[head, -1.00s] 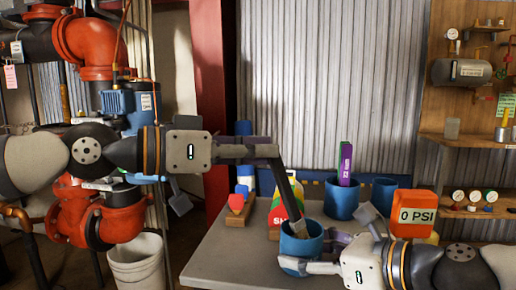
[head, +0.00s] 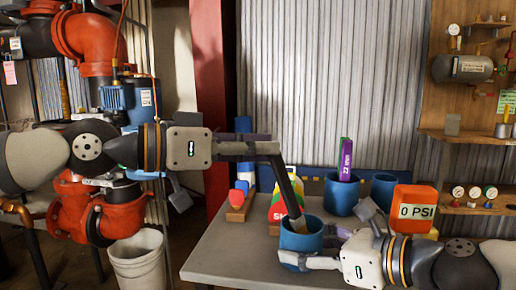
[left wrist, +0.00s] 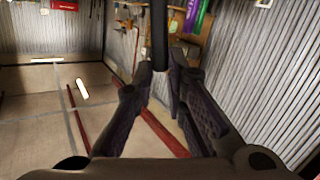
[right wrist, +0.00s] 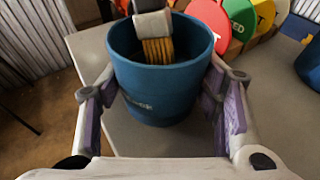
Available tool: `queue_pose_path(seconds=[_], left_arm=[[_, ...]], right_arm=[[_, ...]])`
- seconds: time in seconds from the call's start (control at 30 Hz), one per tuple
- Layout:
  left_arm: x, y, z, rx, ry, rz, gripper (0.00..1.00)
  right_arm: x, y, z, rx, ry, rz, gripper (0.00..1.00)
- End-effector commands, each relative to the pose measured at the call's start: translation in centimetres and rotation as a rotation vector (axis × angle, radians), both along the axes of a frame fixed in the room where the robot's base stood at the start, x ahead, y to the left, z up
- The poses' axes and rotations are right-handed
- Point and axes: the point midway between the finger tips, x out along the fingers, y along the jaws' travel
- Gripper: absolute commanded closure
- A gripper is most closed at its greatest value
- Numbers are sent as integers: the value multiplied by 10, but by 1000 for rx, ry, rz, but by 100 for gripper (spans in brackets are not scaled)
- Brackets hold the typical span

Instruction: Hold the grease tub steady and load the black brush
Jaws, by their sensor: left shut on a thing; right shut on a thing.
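My left gripper (head: 276,149) is shut on the upper end of the black brush (head: 288,185). The brush slants down to the right, and its handle also shows between the fingers in the left wrist view (left wrist: 160,45). Its tan bristles (right wrist: 158,50) are inside the mouth of the blue grease tub (right wrist: 165,95); whether they touch grease is hidden. The tub stands upright on the table in the head view (head: 300,243). My right gripper (right wrist: 152,92) is shut on the tub, one finger on each side.
The grey table (head: 225,262) is bare at the front left. Two more blue tubs (head: 341,197) (head: 383,190) and a red 0 PSI gauge (head: 415,209) stand behind my right gripper.

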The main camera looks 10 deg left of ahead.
Motion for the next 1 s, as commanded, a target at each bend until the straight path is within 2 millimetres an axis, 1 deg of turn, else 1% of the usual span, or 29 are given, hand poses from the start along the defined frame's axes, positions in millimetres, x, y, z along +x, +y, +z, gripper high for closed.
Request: queue_pose_path(seconds=[0.1,0.5,0.6,0.7,1.0], left_arm=[[0,0,15,-2,-5,1,100],[0,0,57,-3,-6,2,100],[0,0,65,-4,-7,2,100],[0,0,68,-4,-5,1,100],[0,0,68,-4,-5,1,100]], right_arm=[[0,0,-1,-1,1,1,57],[0,0,-1,-1,1,1,57],[0,0,-1,-1,1,0,57],[0,0,-1,-1,1,1,57],[0,0,-1,-1,1,0,57]])
